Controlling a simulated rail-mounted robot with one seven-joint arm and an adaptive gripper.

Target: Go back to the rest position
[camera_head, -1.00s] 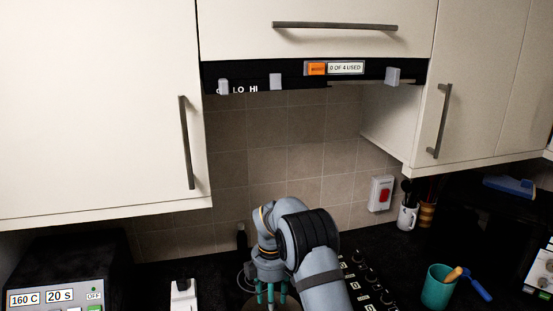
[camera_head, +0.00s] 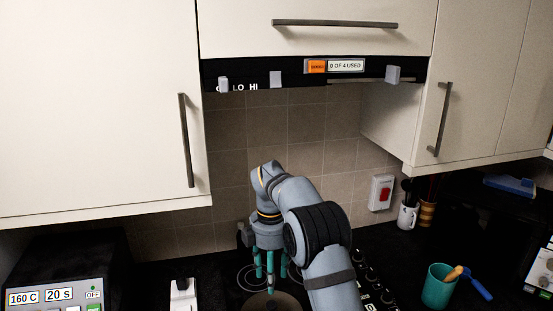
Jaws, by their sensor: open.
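My gripper (camera_head: 271,274) points down with its teal fingers spread apart. It is above the dark hob (camera_head: 240,283), in front of the tiled wall. A round brownish pan or lid (camera_head: 271,302) shows below the fingertips, cut off by the bottom edge of the picture. The fingertips overlap its far edge in the picture, and I cannot tell whether they touch it. Nothing shows between the fingers.
Cream cupboards (camera_head: 90,110) hang left and right, with an extractor hood (camera_head: 290,75) between them. A grey appliance (camera_head: 60,285) stands at left.

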